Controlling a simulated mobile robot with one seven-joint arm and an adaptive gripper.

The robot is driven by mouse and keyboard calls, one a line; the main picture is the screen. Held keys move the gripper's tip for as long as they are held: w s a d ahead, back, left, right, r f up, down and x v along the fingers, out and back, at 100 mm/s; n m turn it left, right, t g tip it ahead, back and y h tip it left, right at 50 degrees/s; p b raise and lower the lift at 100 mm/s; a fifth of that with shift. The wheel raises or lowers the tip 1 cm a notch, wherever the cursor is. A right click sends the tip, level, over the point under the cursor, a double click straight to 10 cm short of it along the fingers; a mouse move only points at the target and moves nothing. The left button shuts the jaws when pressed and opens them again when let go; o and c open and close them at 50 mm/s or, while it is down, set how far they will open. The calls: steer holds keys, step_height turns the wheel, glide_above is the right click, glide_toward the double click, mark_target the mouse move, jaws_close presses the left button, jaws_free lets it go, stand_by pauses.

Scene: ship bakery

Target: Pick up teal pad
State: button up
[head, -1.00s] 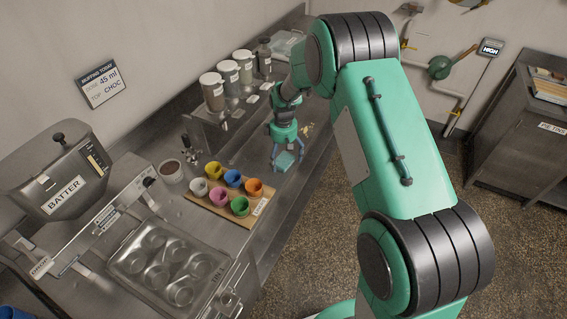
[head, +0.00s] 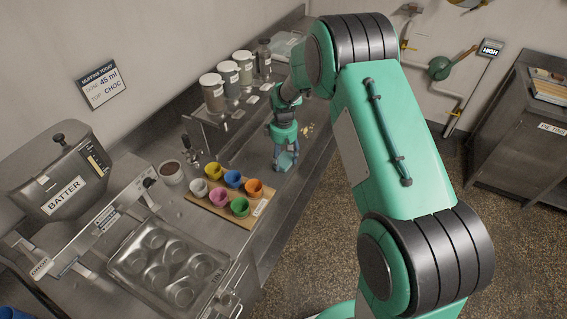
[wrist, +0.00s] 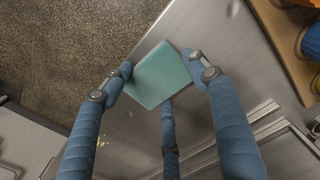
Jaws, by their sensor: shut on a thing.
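The teal pad (wrist: 160,76) is a flat, square pad with rounded corners. In the wrist view it lies between the blue fingers of my gripper (wrist: 158,84), which touch its sides. In the head view the gripper (head: 285,163) points down at the counter, and the pad (head: 287,158) shows only in part, mostly hidden by the fingers. My gripper is shut on the pad. The pad is at or just above the steel counter; I cannot tell whether it is lifted.
A wooden board (head: 213,212) with several coloured cups stands left of the gripper. A muffin tin (head: 168,262) and a batter hopper (head: 58,180) are nearer on the counter. Lidded canisters (head: 229,80) stand on a shelf behind. Yellowish crumbs (head: 309,128) lie beyond the gripper.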

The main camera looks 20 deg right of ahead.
mark_target(283, 160)
steer(key=shift+r, duration=0.45)
steer(key=shift+c, duration=0.2)
step_height(283, 160, up, 3)
steer(key=shift+p, duration=0.35)
steer(key=s+r, duration=0.1)
steer(key=s, duration=1.5)
steer(key=shift+a+p, duration=0.45)
steer(key=o, duration=0.4)
steer(key=c, duration=0.5)
steer(key=shift+o, duration=0.2)
